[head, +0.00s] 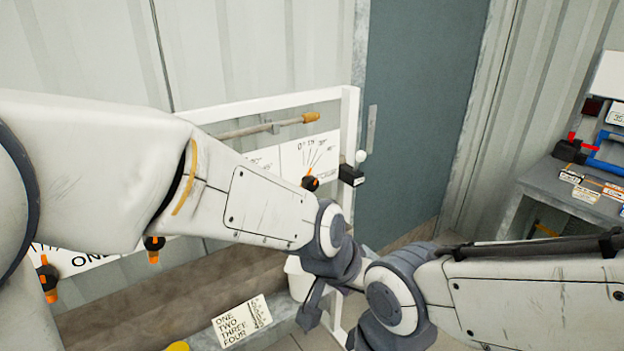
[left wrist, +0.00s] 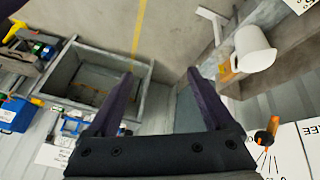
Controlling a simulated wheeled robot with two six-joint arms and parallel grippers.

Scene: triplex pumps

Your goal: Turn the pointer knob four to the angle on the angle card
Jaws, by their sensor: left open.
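The rightmost pointer knob (head: 310,183), dark with an orange pointer, sits on a white panel below a fan of angle marks. Its pointer leans up and slightly right in the head view. It looks like knob four, but its name is hidden by my left arm. A knob also shows at the right of the left wrist view (left wrist: 268,133). A card (head: 242,322) lettered ONE, TWO, THREE, FOUR stands low in the head view; its small marks are unreadable. My left gripper (left wrist: 160,75) is open and empty, apart from the knob. My right gripper is not visible.
Other knobs (head: 153,247) are at the left. A white pitcher (left wrist: 255,48) is beside the panel. A workbench (head: 575,195) is at the right. Both my arms cross close together before the panel's right end.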

